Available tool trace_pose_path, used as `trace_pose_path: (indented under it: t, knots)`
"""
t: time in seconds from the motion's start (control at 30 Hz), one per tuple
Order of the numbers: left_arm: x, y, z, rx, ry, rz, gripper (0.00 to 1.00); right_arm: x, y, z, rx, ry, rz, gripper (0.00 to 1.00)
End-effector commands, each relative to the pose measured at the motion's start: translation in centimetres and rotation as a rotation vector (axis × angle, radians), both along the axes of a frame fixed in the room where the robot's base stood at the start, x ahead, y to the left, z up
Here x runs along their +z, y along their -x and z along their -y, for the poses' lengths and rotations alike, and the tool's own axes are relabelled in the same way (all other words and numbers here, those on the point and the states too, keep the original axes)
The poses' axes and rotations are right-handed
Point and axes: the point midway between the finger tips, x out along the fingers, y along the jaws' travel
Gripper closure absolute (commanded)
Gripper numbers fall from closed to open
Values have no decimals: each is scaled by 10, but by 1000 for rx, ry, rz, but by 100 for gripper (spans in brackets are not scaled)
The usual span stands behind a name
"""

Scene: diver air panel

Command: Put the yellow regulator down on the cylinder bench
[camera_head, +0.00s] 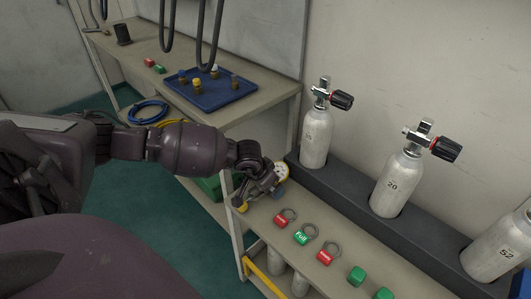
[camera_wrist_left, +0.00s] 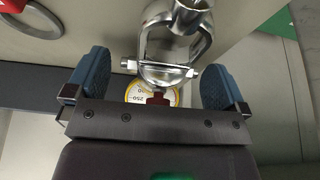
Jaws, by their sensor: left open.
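The yellow regulator, a metal yoke with a yellow-rimmed gauge, is at the left end of the cylinder bench (camera_head: 340,267). In the head view my left gripper (camera_head: 266,186) partly covers it, and its gauge (camera_head: 282,172) shows beside the wrist. In the left wrist view the regulator's yoke (camera_wrist_left: 176,45) and gauge (camera_wrist_left: 150,93) lie between the blue fingers of my left gripper (camera_wrist_left: 156,78). The fingers are open, with a gap on both sides of the regulator. It seems to rest on the bench top; its underside is hidden. My right gripper is not in view.
Grey cylinders (camera_head: 390,187) stand in a dark rack (camera_head: 345,205) along the wall. Red and green tags (camera_head: 302,237) lie on the bench to the right of the gripper. A blue tray (camera_head: 215,97) with small fittings is on the bench behind.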

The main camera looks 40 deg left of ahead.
Motion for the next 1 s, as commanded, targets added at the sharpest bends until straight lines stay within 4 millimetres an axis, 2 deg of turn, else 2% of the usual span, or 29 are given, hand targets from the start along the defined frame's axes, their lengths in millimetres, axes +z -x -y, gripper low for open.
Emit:
trace_pose_path:
  t: [0.3,0.4,0.6,0.8,1.0]
  knots:
    - [-2,1,0,0,0,-3,0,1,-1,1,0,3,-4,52]
    - [23,6,-2,-3,-3,7,0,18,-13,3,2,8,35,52]
    - [61,22,-3,-2,-3,8,0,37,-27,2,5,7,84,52]
    - [87,34,-3,-1,0,6,0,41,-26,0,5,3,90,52]
    - [99,40,-3,-1,0,2,0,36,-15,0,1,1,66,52]
